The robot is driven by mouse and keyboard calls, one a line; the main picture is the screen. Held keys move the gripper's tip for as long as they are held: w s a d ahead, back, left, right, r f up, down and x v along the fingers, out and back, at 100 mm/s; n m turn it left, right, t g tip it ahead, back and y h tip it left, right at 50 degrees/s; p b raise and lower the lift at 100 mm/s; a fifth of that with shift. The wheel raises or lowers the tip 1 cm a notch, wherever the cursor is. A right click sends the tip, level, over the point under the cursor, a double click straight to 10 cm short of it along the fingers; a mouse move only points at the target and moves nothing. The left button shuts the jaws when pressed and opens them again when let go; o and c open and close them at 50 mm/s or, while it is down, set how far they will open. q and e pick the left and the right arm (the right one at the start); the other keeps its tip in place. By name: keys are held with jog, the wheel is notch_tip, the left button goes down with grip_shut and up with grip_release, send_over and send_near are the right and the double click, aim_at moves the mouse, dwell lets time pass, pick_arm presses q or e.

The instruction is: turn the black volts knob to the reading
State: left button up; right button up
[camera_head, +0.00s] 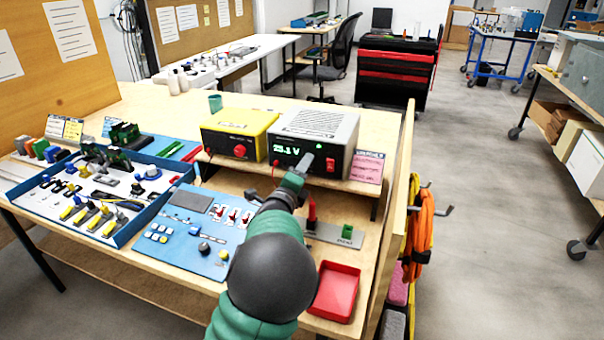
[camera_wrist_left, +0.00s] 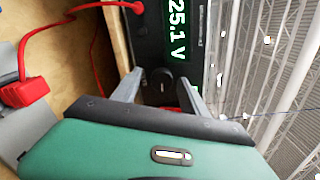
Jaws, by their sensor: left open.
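The power supply (camera_head: 318,126) is a grey-topped box with a black front on the shelf. Its green display (camera_head: 287,150) reads about 25.1 V, and the reading also shows sideways in the left wrist view (camera_wrist_left: 178,30). The black volts knob (camera_wrist_left: 160,84) sits on the front panel below the display; in the head view my gripper hides it. My left gripper (camera_head: 305,163) is at the panel. In the left wrist view its open fingers (camera_wrist_left: 159,80) stand on either side of the knob; I cannot tell whether they touch it. My right gripper is not in view.
A yellow supply (camera_head: 238,131) with a red knob stands left of the grey one. A red switch (camera_head: 331,164) is right of my gripper. Below are a blue panel (camera_head: 190,228), a red tray (camera_head: 336,291) and a small stand with a red post (camera_head: 312,211). A red cable (camera_wrist_left: 90,12) runs close by.

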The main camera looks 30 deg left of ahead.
pick_arm(q)
jog(key=p+v, duration=0.2)
jog(key=v, duration=1.4)
jog(key=shift+s, duration=0.4)
jog(key=shift+w+f, duration=0.1)
